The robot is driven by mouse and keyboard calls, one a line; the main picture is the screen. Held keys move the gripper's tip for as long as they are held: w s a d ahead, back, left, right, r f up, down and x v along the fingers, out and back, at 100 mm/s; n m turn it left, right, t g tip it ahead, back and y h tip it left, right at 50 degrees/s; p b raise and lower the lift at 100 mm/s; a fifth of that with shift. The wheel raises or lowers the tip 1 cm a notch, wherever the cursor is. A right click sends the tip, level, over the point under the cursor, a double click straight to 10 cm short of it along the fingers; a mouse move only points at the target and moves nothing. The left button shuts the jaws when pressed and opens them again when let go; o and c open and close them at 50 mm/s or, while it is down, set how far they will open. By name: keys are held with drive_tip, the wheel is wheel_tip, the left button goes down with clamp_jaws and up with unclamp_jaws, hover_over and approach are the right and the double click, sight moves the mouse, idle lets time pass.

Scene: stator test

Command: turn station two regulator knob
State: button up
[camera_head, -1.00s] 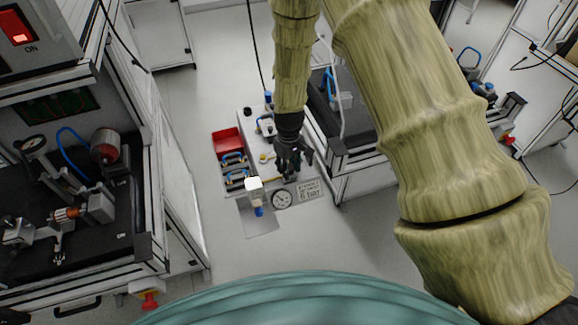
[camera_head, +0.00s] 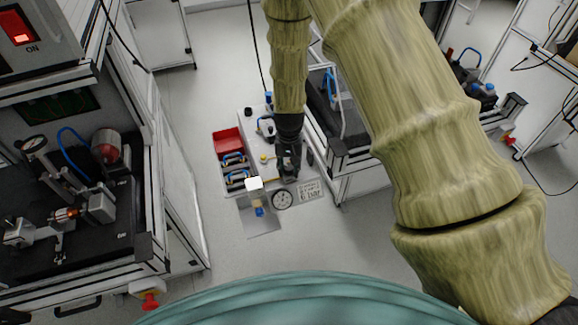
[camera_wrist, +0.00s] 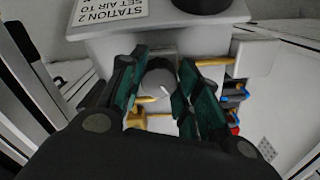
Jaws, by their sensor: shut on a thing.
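The station two regulator knob (camera_wrist: 158,76) is a grey round knob with a small white mark, seen end-on in the wrist view. My gripper (camera_wrist: 161,92) has its dark green finger pads on the left and right sides of it, shut on it. In the head view my gripper (camera_head: 288,168) reaches down onto the station panel and hides the knob. A pressure gauge (camera_head: 283,199) and a 6 bar label (camera_head: 310,192) sit beside it. In the wrist view the label (camera_wrist: 112,12) reads station 2, set air.
A white and blue filter unit (camera_head: 257,198) stands left of the gauge. A red bin (camera_head: 227,141) and bins of blue-handled parts (camera_head: 234,168) lie left of my gripper. A black-topped bench (camera_head: 350,150) stands close on the right. Brass fittings (camera_wrist: 136,119) sit near the knob.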

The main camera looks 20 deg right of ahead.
sight(289, 167)
idle(0.3)
drive_tip(key=o, duration=1)
drive_tip(key=shift+o, duration=0.2)
drive_tip(key=shift+r, duration=0.1)
wheel_tip(289, 167, up, 12)
idle(0.6)
